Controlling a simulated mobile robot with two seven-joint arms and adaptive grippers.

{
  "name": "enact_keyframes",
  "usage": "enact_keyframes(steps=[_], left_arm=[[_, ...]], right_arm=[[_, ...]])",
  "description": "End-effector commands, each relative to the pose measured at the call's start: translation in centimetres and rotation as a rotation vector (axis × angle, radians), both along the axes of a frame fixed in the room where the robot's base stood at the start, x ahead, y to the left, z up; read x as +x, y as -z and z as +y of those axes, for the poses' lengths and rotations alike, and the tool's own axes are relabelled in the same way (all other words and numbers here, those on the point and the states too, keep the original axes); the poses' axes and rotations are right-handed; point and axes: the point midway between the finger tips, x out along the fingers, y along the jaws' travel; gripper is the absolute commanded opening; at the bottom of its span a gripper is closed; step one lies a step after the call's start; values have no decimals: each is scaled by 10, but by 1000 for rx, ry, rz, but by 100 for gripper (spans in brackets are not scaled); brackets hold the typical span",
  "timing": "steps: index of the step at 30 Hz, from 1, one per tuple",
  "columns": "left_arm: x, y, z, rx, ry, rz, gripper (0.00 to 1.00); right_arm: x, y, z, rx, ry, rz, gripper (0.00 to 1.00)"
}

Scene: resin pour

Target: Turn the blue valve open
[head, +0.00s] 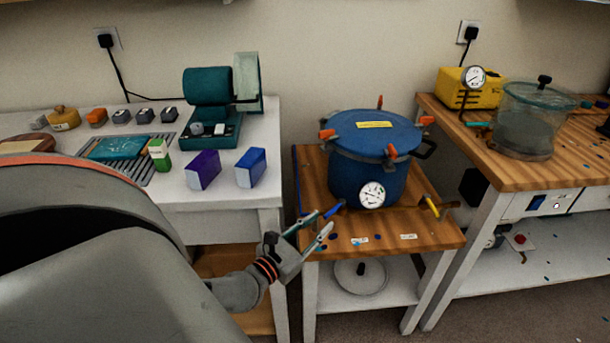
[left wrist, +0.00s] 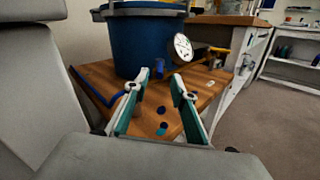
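The blue valve (head: 333,210) is a small blue handle low on the front left of the blue pressure pot (head: 365,165). In the left wrist view the blue valve (left wrist: 158,68) shows just beyond and between the fingertips. My left gripper (head: 325,220) is open and empty at the front left of the pot's wooden stand, close to the valve. Its two green-and-grey fingers (left wrist: 155,88) stand apart; I cannot tell whether either touches the handle. My right gripper is not in view.
A yellow valve handle (head: 432,206) sticks out at the pot's right, and a round gauge (head: 372,194) is on its front. The wooden stand top (head: 430,235) carries small labels and blue spots. A white bench is on the left, a wooden-topped one (head: 480,165) on the right.

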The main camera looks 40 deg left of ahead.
Motion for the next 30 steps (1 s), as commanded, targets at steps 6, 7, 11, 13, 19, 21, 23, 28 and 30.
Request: enact_keyframes(steps=[6, 7, 11, 13, 19, 21, 23, 28, 30], left_arm=[[-36, 0, -2, 0, 0, 2, 26], [-39, 0, -2, 1, 1, 2, 26], [-49, 0, -3, 1, 0, 0, 26], [-52, 0, -3, 0, 0, 0, 26], [-54, -1, -4, -1, -1, -1, 26], [-54, -1, -4, -1, 0, -1, 26], [-54, -1, -4, -1, 0, -1, 20], [-52, 6, -10, -41, -11, -9, 0], [-49, 12, -19, -94, -25, -21, 0]], right_arm=[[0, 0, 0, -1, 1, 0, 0], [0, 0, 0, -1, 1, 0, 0], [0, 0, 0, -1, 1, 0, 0], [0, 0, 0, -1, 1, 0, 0], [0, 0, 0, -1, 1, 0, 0], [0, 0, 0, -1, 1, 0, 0], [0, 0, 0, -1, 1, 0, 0], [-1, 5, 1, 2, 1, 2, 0], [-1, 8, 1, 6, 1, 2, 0]])
